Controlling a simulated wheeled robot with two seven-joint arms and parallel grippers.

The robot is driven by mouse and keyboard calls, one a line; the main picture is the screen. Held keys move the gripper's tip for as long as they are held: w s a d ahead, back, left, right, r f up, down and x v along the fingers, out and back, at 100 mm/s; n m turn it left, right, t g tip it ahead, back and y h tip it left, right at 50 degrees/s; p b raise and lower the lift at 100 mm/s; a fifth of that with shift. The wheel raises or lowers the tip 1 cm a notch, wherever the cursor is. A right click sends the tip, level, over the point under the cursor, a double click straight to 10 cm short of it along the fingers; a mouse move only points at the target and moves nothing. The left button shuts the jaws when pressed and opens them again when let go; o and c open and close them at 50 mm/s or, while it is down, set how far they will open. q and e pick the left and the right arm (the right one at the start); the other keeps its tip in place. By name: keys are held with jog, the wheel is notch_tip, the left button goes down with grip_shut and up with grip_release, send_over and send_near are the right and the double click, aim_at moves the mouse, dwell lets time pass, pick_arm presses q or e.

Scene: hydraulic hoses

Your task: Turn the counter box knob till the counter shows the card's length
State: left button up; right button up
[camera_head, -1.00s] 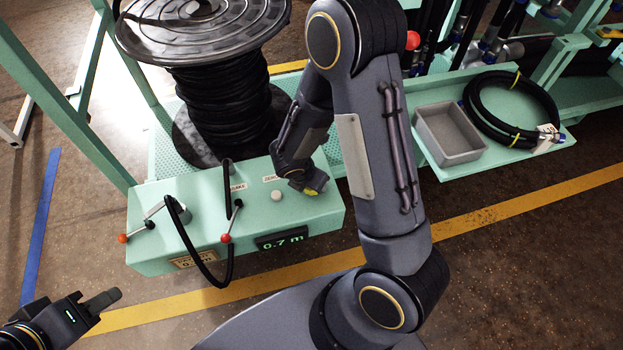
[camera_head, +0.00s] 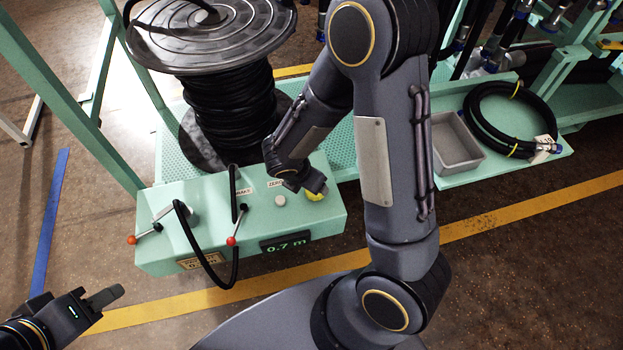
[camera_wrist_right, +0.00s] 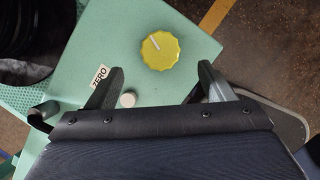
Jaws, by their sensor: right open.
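The mint-green counter box (camera_head: 185,250) stands in front of the hose reel. Its green display (camera_head: 286,246) reads 0.7 m. The yellow knob (camera_head: 314,195) on the box top is partly hidden by my right gripper in the head view. In the right wrist view the knob (camera_wrist_right: 160,50) shows whole, with a white pointer line. My right gripper (camera_wrist_right: 158,80) is open; its fingertips are apart from the knob, which lies just ahead of the gap between them. My left gripper (camera_head: 105,297) is at the lower left, away from the box; its jaw gap is not clear. A card (camera_head: 201,260) on the box front is partly covered by black hose.
A white ZERO button (camera_head: 280,200) sits beside the knob. A red-tipped lever (camera_head: 232,240) and an orange-tipped crank (camera_head: 132,240) stand on the box. Behind is the black hose reel (camera_head: 230,105). A grey tray (camera_head: 456,145) and coiled hose (camera_head: 510,120) lie at right.

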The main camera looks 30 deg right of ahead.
jog(key=shift+a+r, duration=0.1)
jog(key=shift+r, duration=0.15)
jog(key=shift+s, duration=0.1)
jog(key=w+d+n+g+y+b, duration=0.1)
jog(key=d+n+y, duration=0.25)
jog(key=n, duration=1.15)
jog(key=d+n+g+y, duration=0.1)
jog(key=d+n+y, duration=0.3)
jog(key=n, duration=1.1)
jog(key=shift+y, duration=0.45)
jog(key=b+x, duration=0.1)
jog(key=x, duration=0.1)
jog(key=b+x, duration=0.1)
jog(key=x, duration=0.2)
jog(key=b+x, duration=0.1)
jog(key=x, duration=0.2)
jog(key=shift+w+a+r, duration=0.1)
jog(key=shift+w+a, duration=0.2)
jog(key=shift+a, duration=0.05)
jog(key=shift+c, duration=0.2)
